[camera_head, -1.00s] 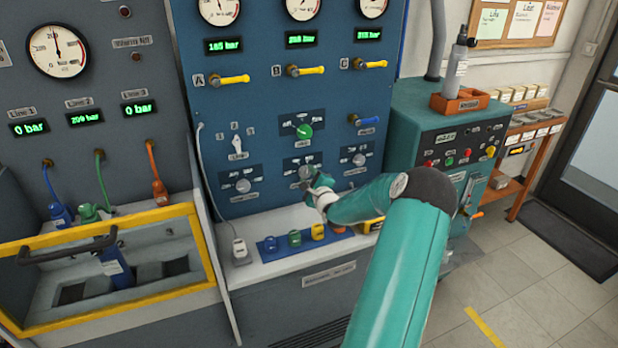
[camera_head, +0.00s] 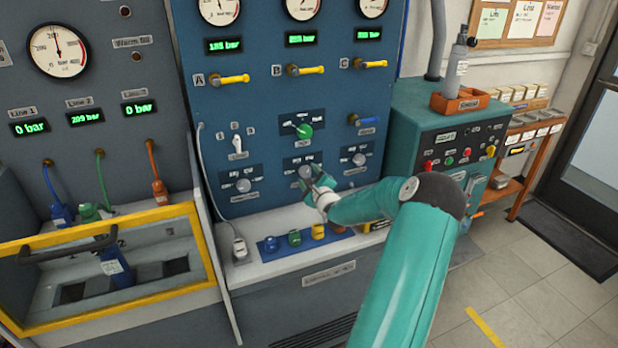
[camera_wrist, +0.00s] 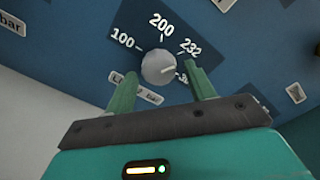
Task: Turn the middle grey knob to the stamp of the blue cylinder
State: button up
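The middle grey knob (camera_head: 305,171) is in the lower row of the blue panel. In the wrist view the grey knob (camera_wrist: 158,66) sits on a dial marked 100, 200, 232 and a fourth, partly hidden number. Its light mark points right, below 232. My gripper (camera_wrist: 163,82) is open, its two green fingers on either side of the knob's lower part, with no clear contact. In the head view my gripper (camera_head: 317,184) is just in front of the knob. A blue cylinder (camera_head: 115,262) with a white label stands in the yellow-framed bay; its stamp is unreadable here.
Grey knobs (camera_head: 243,185) and (camera_head: 359,159) flank the middle one, and a green knob (camera_head: 304,131) is above. A white ledge (camera_head: 270,228) below holds a blue tray (camera_head: 262,253) with coloured pieces. A teal cabinet (camera_head: 425,120) stands right.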

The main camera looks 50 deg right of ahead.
jog(key=shift+o, duration=0.2)
jog(key=v, duration=1.3)
jog(key=shift+s+a, duration=0.2)
jog(key=shift+s, duration=0.1)
jog(key=shift+f, duration=0.1)
